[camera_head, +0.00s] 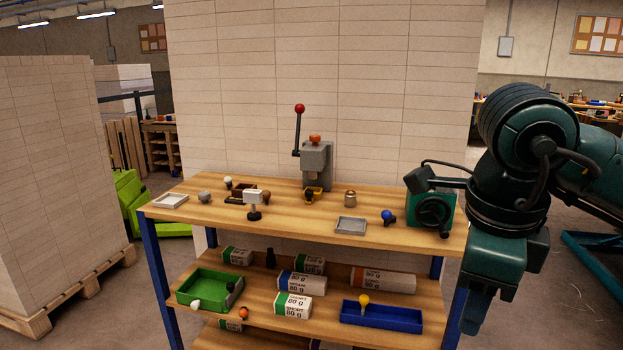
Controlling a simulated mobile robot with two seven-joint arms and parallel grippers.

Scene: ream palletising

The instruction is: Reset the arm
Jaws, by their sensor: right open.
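My right arm comes in from the right edge, dark green, bent with its wrist turned down. My right gripper (484,305) hangs beside the right end of the wooden workbench (300,222), pointing down past the level of its top. I see nothing held in it; its jaws are open, though one finger largely hides the other. My left gripper is out of view.
On the bench stand a grey press (316,160) with a red-knobbed lever, a green device (432,208) near my arm, and small trays. The shelf below holds reams (302,282), a green bin (205,290) and a blue tray (380,318). Tall stacks rise behind and left.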

